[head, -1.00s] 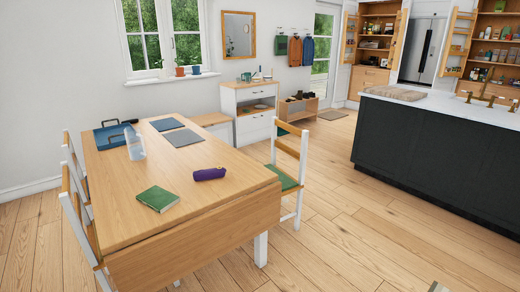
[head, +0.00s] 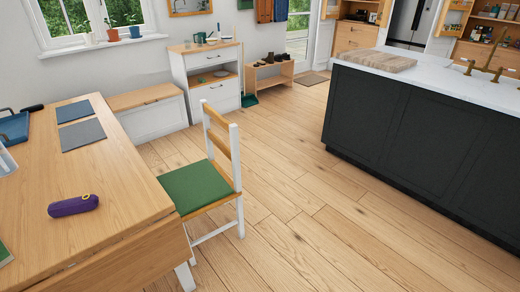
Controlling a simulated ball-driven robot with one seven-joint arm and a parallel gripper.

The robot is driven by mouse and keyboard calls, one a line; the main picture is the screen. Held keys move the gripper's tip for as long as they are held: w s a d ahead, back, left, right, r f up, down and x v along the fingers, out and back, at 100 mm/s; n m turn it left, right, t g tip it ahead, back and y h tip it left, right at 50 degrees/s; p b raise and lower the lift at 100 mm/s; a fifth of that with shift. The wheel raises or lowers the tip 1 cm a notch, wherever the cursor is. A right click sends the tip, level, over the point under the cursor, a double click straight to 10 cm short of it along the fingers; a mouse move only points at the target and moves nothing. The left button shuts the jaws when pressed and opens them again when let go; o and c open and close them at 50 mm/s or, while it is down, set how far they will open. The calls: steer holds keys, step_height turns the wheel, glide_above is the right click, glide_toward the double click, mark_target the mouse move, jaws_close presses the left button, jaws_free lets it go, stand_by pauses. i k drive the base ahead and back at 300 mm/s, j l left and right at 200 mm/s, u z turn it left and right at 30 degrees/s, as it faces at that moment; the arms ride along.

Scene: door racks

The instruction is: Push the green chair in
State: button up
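The green chair (head: 196,187) has a green seat, a white frame and wooden back slats. It stands upright at the right side of the wooden table (head: 120,196). Its seat front is close to the table's right edge, and its back faces right, toward the dark island. Most of the seat shows outside the table edge; I cannot tell whether its front corner is under the tabletop. My gripper is not in view.
A dark kitchen island (head: 420,125) with a white top stands at the right. Wooden floor (head: 320,220) is clear between chair and island. A white cabinet (head: 212,82) and a low bench (head: 150,105) stand behind. A purple object (head: 73,206) lies on the table.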

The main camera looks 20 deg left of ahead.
mark_target(196, 190)
steer(key=i+l, duration=0.15)
steer(key=i, duration=2)
steer(key=i+u, duration=0.5)
steer(key=i+l+u, duration=0.35)
steer(key=i+u, duration=0.15)
steer(key=i+l+u, duration=0.85)
steer(key=l, duration=0.3)
steer(key=i+l+u, duration=0.2)
steer(key=l, duration=0.2)
